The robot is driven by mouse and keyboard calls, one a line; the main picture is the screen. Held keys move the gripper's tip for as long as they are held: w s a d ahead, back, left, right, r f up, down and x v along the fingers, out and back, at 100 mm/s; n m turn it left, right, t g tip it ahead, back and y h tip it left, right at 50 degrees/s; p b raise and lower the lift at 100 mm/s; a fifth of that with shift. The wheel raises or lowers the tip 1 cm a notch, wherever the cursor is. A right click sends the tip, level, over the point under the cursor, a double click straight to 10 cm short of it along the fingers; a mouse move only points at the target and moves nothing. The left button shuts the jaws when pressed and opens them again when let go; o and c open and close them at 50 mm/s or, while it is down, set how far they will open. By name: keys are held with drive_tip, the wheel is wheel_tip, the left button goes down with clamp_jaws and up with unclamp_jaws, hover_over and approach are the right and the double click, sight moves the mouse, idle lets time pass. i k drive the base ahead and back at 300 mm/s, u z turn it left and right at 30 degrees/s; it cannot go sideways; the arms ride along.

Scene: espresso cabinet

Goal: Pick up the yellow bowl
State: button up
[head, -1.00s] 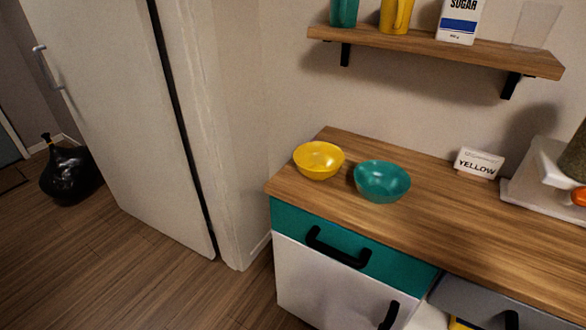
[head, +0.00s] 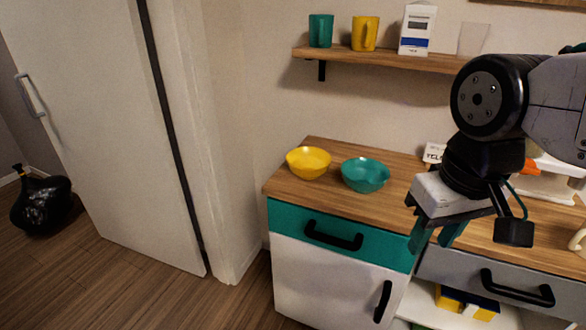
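The yellow bowl (head: 308,163) stands upright on the left end of the wooden counter (head: 290,189), near its front left corner. A teal bowl (head: 365,175) stands just to its right. My gripper (head: 433,244) hangs at the right of the head view, in front of the counter edge and well to the right of both bowls. Its two teal fingers point down with a gap between them, and nothing shows between them.
A shelf (head: 385,58) above holds a teal cup, a yellow cup, a carton and a clear glass. A small sign (head: 433,152) is partly hidden behind my arm. Drawer handles (head: 333,235) stick out in front. A tall white door (head: 90,120) stands left, with floor between.

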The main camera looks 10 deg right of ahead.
sight(308, 163)
drive_tip(key=u, duration=0.35)
drive_tip(key=i, duration=0.9)
drive_tip(key=z, duration=0.45)
